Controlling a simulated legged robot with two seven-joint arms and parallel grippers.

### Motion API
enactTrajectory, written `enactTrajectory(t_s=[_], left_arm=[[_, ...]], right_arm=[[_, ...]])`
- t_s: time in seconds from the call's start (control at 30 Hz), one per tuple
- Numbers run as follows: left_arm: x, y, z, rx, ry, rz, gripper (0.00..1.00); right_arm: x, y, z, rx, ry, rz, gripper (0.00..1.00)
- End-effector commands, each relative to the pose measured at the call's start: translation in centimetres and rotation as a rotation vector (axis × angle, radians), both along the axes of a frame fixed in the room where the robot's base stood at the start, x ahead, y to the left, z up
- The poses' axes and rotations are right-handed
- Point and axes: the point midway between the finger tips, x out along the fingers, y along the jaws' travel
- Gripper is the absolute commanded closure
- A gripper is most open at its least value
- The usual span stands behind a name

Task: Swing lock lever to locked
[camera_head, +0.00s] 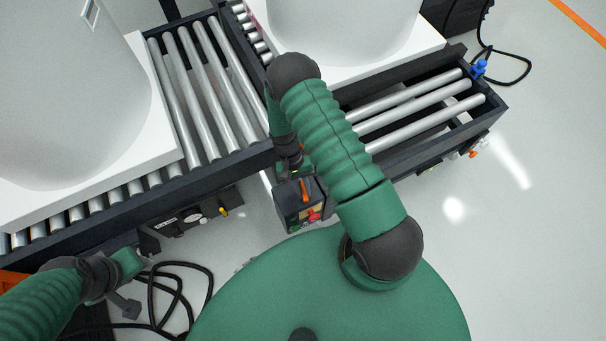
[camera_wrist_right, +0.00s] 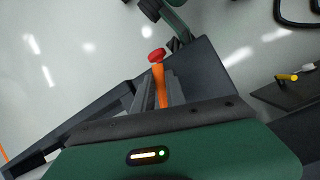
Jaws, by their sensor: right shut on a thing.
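A small dark control box (camera_head: 302,205) stands at the conveyor's near edge in the head view. An orange lever (camera_head: 305,190) is on it, with a red knob (camera_head: 314,216) close by. My right gripper (camera_head: 298,172) reaches down to the box from behind my green arm. In the right wrist view the orange lever (camera_wrist_right: 161,88) lies between the grey fingers of the right gripper (camera_wrist_right: 160,90), which is shut on it. The red knob (camera_wrist_right: 156,55) is just beyond the lever's far end. My left gripper (camera_head: 125,290) is at the lower left; its jaw opening is unclear.
Roller conveyors (camera_head: 205,85) run across the scene, with large white tanks (camera_head: 70,100) on white bases. A blue part (camera_head: 479,68) is at the right conveyor's far end. Black cables (camera_head: 180,290) lie on the floor near my left gripper. Open floor lies to the right.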

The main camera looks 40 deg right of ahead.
Motion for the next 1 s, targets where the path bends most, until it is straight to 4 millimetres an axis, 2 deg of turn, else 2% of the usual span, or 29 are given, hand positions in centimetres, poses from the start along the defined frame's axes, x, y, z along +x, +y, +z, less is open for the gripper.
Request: enactTrajectory(t_s=[0.07,0.1,0.23,0.53,0.63,0.77,1.0], left_arm=[[0.0,0.0,0.0,0.0,0.0,0.0,0.64],[0.0,0.0,0.0,0.0,0.0,0.0,0.64],[0.0,0.0,0.0,0.0,0.0,0.0,0.64],[0.0,0.0,0.0,0.0,0.0,0.0,0.64],[0.0,0.0,0.2,0.0,0.0,0.0,0.64],[0.0,0.0,0.8,0.0,0.0,0.0,0.64],[0.0,0.0,2.0,0.0,0.0,0.0,0.64]], right_arm=[[0.2,0.0,0.1,-0.001,-0.005,0.0,1.0],[0.2,0.0,0.1,-0.001,-0.005,0.0,0.8],[0.2,0.0,0.1,0.0,-0.004,-0.001,0.63],[0.1,0.0,0.1,0.0,-0.001,-0.001,0.62],[0.5,-0.1,0.9,-0.001,-0.002,-0.001,0.62],[1.7,-0.2,3.4,-0.001,-0.006,-0.001,0.62],[4.7,-0.5,9.9,-0.001,-0.005,0.0,0.62]])
